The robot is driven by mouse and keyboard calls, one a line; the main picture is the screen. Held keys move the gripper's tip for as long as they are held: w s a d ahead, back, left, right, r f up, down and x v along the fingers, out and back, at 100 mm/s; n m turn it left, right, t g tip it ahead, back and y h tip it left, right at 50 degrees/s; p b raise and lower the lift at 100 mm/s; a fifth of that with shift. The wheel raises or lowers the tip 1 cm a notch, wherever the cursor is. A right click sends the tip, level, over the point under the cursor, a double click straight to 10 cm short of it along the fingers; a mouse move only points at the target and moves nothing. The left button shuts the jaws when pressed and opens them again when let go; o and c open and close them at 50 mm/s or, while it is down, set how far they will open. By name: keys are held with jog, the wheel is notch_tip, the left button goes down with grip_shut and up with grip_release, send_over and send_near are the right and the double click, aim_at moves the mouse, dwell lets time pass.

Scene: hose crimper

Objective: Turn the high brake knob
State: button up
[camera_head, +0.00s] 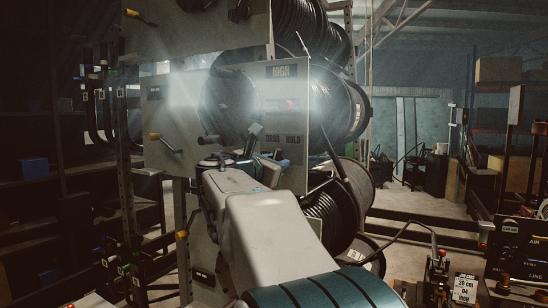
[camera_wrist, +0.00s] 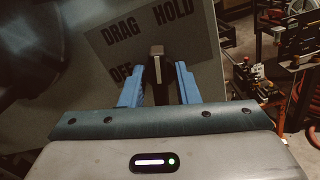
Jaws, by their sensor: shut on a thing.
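The high brake knob (camera_wrist: 157,62) is a dark narrow bar with a paler end, upright in the wrist view between the two blue fingers. Its panel (camera_head: 283,97) is pale and marked HIGH at the top and DRAG and HOLD lower down. In the wrist view the label (camera_wrist: 134,38) also reads OFF, with the knob's end near DRAG and HOLD. My gripper (camera_wrist: 158,82) is shut on the knob; the exact contact is hard to see. In the head view my gripper (camera_head: 262,160) is at the panel's lower part, partly hidden by my arm.
Black hose reels (camera_head: 335,105) stand behind and right of the panel. A dark cylindrical handle (camera_head: 208,140) and a yellow-tipped lever (camera_head: 165,142) stick out left of my gripper. A bench with fittings and an air sign (camera_head: 527,243) stands at the right.

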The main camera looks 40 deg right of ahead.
jog(key=n+p, duration=0.4)
jog(key=n, duration=0.1)
jog(key=shift+r+n, duration=0.1)
jog(key=shift+n, duration=0.2)
jog(key=shift+n+p, duration=1.45)
jog(key=shift+n, duration=0.05)
jog(key=shift+f+n, duration=0.25)
jog(key=shift+n, duration=0.05)
jog(key=o, duration=0.6)
jog(key=shift+r, duration=0.1)
jog(key=b+v, duration=0.3)
jog(key=v, duration=1.1)
jog(key=shift+d, duration=0.1)
